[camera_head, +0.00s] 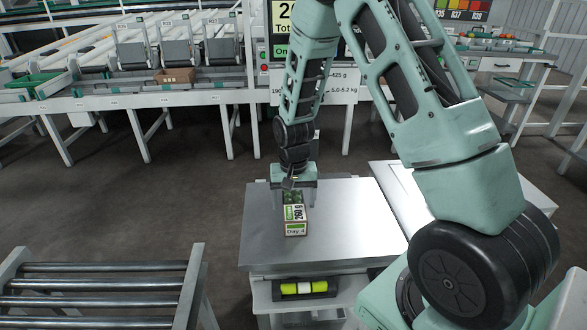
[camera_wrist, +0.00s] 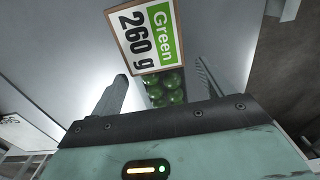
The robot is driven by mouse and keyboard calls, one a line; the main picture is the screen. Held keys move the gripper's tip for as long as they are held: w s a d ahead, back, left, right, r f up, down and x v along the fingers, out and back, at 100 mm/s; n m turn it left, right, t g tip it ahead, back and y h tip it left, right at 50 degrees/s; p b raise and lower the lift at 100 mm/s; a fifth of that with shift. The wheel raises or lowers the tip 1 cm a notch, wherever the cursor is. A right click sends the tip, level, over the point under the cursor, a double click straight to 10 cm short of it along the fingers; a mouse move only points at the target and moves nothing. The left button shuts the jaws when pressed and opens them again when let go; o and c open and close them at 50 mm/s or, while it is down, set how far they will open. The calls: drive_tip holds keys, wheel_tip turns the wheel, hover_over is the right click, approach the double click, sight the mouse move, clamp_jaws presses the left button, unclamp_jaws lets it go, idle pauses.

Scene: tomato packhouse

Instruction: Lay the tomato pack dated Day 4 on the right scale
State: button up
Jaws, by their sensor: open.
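The tomato pack (camera_head: 295,229) has a front label reading "Day 4" and a card reading "Green 260 g". It lies on a flat steel top (camera_head: 345,225), near its left part. My gripper (camera_head: 292,200) points down over the back of the pack and is open. In the wrist view the pack's card (camera_wrist: 146,37) lies beyond the fingertips, and its green tomatoes (camera_wrist: 168,90) show between the two fingers (camera_wrist: 160,82). Gaps show beside the fingers. I cannot tell whether this steel top is a scale; no scale reading is visible.
A white surface (camera_head: 381,174) stands to the right, partly hidden by my arm. A roller stand (camera_head: 95,285) is at front left. A yellow-green cylinder (camera_head: 303,287) sits below the steel top. A packing line (camera_head: 150,96) runs along the back. The steel top's right part is clear.

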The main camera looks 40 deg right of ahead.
wheel_tip(320, 180, up, 16)
drive_tip(key=p, duration=0.1)
drive_tip(key=shift+f+p, duration=0.25)
drive_tip(key=shift+p, duration=0.05)
idle(0.3)
drive_tip(key=s+a+r+n+p, duration=0.3)
drive_tip(key=s+a+r, duration=0.1)
drive_tip(key=a, duration=0.4)
drive_tip(key=s+a+r+n+p, duration=0.2)
drive_tip(key=s+a+r+n, duration=0.25)
drive_tip(key=a, duration=0.35)
drive_tip(key=s+a+r+n+p, duration=0.2)
drive_tip(key=s+a+n, duration=0.1)
drive_tip(key=s, duration=0.5)
drive_tip(key=s+a+r+n+p, duration=0.2)
drive_tip(key=s+a+n, duration=0.2)
drive_tip(key=s, duration=0.3)
drive_tip(key=shift+s+a+y, duration=0.3)
drive_tip(key=shift+s+a, duration=0.1)
drive_tip(key=shift+a, duration=0.3)
